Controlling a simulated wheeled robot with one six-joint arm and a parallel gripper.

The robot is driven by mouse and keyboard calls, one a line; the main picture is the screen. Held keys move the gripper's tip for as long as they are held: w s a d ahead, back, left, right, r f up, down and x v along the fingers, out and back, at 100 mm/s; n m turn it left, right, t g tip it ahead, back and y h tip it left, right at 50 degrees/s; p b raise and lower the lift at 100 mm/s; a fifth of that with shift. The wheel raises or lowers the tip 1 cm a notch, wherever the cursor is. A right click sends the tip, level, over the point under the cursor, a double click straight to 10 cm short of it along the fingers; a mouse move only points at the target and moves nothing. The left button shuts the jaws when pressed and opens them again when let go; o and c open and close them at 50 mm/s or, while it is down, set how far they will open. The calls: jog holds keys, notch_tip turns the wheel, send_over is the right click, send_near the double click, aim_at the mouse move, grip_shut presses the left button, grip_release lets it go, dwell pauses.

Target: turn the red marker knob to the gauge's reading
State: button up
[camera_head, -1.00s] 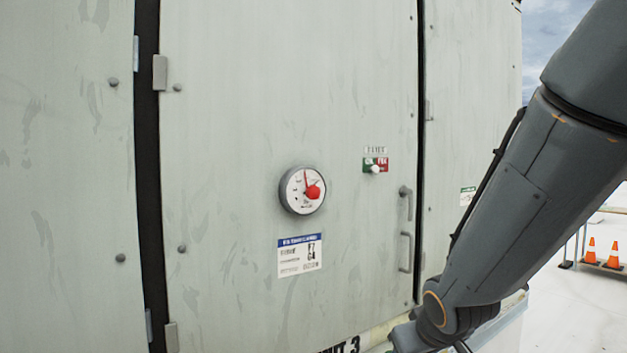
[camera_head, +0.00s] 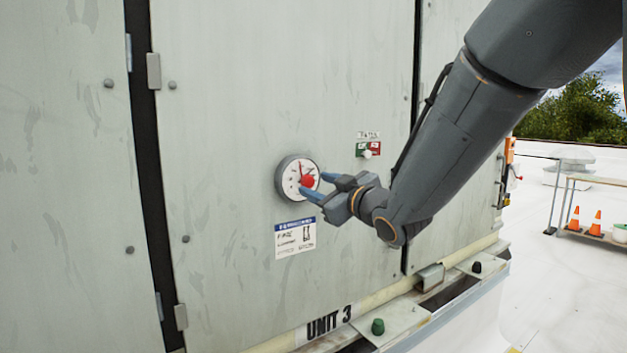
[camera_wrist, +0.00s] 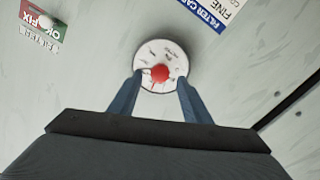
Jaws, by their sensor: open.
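The round gauge (camera_head: 291,170) has a white dial and grey rim and is set on the pale cabinet door. The red marker knob (camera_head: 308,181) sits at the dial's middle. A thin red pointer stands close to upright on the dial in the head view; the scale marks are too small to read. My gripper (camera_head: 318,186) is at the gauge, its two blue fingers open. In the wrist view the fingers lie either side of the red knob (camera_wrist: 160,73), with gaps between them and the knob. The gauge (camera_wrist: 174,52) fills the space beyond the fingertips.
A white label (camera_head: 295,238) is below the gauge. A green and red OK/FIX slider (camera_head: 368,149) is above right, close to my wrist. A ledge with a green cap (camera_head: 377,327) runs along the base. Orange cones (camera_head: 596,222) stand far right.

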aim_at(310, 181)
jog(key=shift+p+x, duration=0.35)
jog(key=shift+x, duration=1.1)
jog(key=c, duration=1)
jog(key=shift+c, duration=0.2)
jog(key=shift+m, duration=0.3)
jog(key=m+p, duration=0.2)
jog(key=m, duration=0.4)
jog(key=shift+r, duration=0.1)
jog(key=m+p, duration=0.3)
jog(key=m, duration=0.2)
jog(key=shift+w+d+m+g, duration=0.1)
jog(key=shift+m+g, duration=0.2)
jog(key=shift+m, duration=0.1)
